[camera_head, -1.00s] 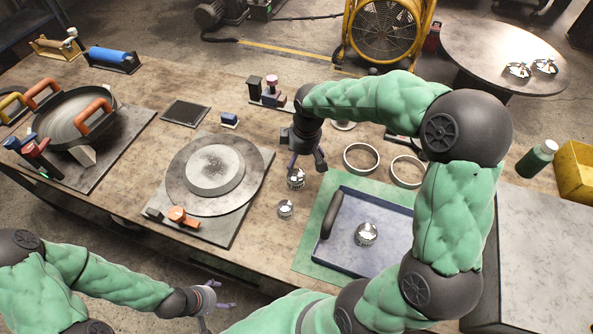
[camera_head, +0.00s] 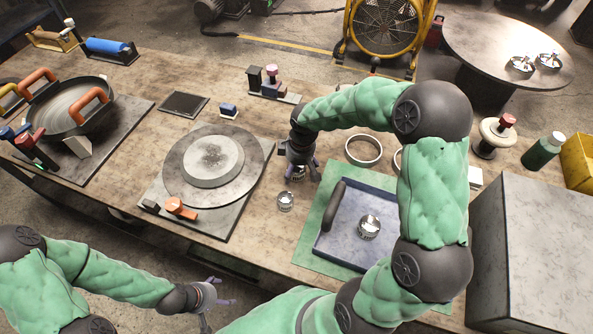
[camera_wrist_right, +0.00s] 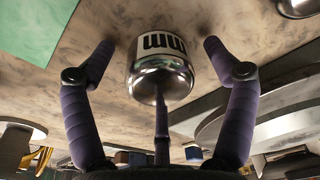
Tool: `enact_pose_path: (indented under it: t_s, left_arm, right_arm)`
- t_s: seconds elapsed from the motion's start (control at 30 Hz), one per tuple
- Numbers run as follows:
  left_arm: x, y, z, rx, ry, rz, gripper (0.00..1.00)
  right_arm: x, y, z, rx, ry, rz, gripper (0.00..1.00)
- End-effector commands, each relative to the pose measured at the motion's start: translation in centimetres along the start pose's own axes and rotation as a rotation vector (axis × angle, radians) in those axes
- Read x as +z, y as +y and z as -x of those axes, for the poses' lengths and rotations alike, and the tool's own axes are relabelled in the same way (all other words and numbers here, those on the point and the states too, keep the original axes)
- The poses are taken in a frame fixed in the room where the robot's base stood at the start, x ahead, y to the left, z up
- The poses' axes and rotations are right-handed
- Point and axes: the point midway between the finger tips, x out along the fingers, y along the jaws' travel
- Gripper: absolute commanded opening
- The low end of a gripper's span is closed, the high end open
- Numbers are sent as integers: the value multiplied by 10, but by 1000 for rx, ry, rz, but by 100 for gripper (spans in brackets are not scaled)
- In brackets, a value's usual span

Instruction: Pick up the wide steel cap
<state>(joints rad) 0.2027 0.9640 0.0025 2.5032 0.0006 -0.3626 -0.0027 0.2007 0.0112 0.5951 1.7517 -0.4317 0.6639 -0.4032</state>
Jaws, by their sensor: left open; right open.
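A shiny steel cap (camera_wrist_right: 160,72) with a white band and dark letters stands on the bench, between the spread fingers of my right gripper (camera_wrist_right: 158,46) in the right wrist view. The fingers do not visibly press on it. In the head view, my right gripper (camera_head: 302,174) covers most of this cap. A smaller-looking steel cap (camera_head: 285,201) stands just in front of it, and another steel cap (camera_head: 369,226) sits in the blue tray (camera_head: 328,247). My left gripper (camera_head: 222,292) is open and empty at the bench's front edge.
A round grey turntable (camera_head: 180,180) is left of the right gripper. A steel ring (camera_head: 363,149) lies to its right, and a second ring is partly hidden by my arm. A grey block (camera_head: 535,240) stands at the right. The pan (camera_head: 70,107) is far left.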

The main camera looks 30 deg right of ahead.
Motion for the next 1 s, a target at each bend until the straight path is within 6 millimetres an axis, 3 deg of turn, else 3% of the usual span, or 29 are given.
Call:
enact_pose_path:
  t_s: [0.1,0.13,0.37,0.77,1.0]
  left_arm:
    - [0,0,1,0,0,0,81]
    - [0,0,1,0,0,0,81]
    - [0,0,1,0,0,0,81]
    - [0,1,2,0,0,0,81]
    - [0,3,9,0,0,0,81]
  right_arm:
    - [0,0,1,1,0,0,86]
    - [0,0,1,0,0,0,80]
    - [0,0,1,0,0,0,16]
    - [-1,0,6,1,1,0,16]
    - [-5,1,31,4,3,1,16]
